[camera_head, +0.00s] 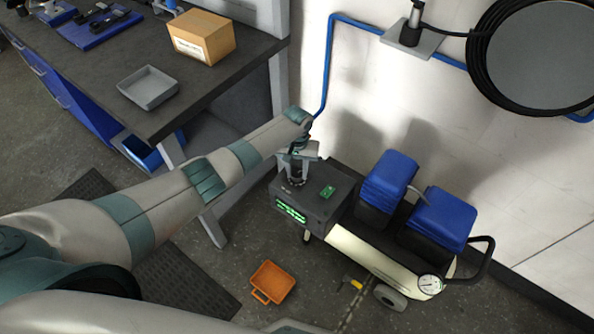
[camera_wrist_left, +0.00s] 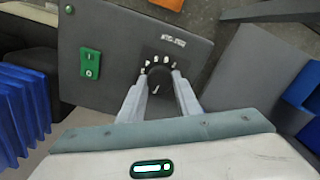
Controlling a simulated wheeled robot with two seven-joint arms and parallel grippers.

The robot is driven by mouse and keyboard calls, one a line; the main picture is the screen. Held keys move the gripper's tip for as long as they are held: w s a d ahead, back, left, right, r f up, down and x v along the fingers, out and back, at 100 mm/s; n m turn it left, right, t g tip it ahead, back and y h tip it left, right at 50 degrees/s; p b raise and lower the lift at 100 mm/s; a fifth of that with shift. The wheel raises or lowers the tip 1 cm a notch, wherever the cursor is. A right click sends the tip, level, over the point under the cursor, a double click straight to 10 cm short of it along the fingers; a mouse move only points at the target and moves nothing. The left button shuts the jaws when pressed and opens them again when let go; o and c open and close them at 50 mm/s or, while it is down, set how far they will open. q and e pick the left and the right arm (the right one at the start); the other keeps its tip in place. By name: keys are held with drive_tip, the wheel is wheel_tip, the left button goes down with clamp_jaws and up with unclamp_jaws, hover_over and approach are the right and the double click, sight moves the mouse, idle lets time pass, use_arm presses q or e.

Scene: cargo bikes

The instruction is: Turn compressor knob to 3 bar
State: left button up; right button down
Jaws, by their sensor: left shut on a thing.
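The compressor (camera_head: 350,240) stands on the floor by the wall, with a dark control box (camera_head: 318,205) at its left end. My left gripper (camera_head: 295,178) reaches down onto the top of this box. In the left wrist view, its two fingers (camera_wrist_left: 160,86) are shut on the dark round knob (camera_wrist_left: 157,79), one finger on each side. White scale marks show around the knob's far side, but the numbers are too small to read. A green switch (camera_wrist_left: 90,63) sits beside it on the box. My right gripper is not in view.
A workbench (camera_head: 75,65) with a grey tray (camera_head: 148,88) and a cardboard box (camera_head: 202,37) stands at the upper left. An orange crate (camera_head: 272,282) lies on the floor in front. Blue ribbed covers (camera_head: 388,178) and a gauge (camera_head: 430,284) are on the compressor.

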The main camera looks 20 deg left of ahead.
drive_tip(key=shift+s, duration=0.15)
use_arm(q)
drive_tip(key=m+p, duration=0.1)
drive_tip(key=m, duration=0.8)
drive_tip(key=shift+m, duration=0.4)
drive_tip(key=m, duration=0.3)
drive_tip(key=shift+m, duration=1.8)
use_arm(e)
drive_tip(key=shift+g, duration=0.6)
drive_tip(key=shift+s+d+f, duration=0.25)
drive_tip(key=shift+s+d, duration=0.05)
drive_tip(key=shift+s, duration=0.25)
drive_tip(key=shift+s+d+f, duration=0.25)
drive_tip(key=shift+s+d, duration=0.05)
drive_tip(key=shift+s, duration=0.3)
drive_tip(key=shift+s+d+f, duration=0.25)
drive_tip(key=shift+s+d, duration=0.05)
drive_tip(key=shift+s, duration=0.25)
use_arm(q)
drive_tip(key=o, duration=1.1)
drive_tip(key=shift+c, duration=0.2)
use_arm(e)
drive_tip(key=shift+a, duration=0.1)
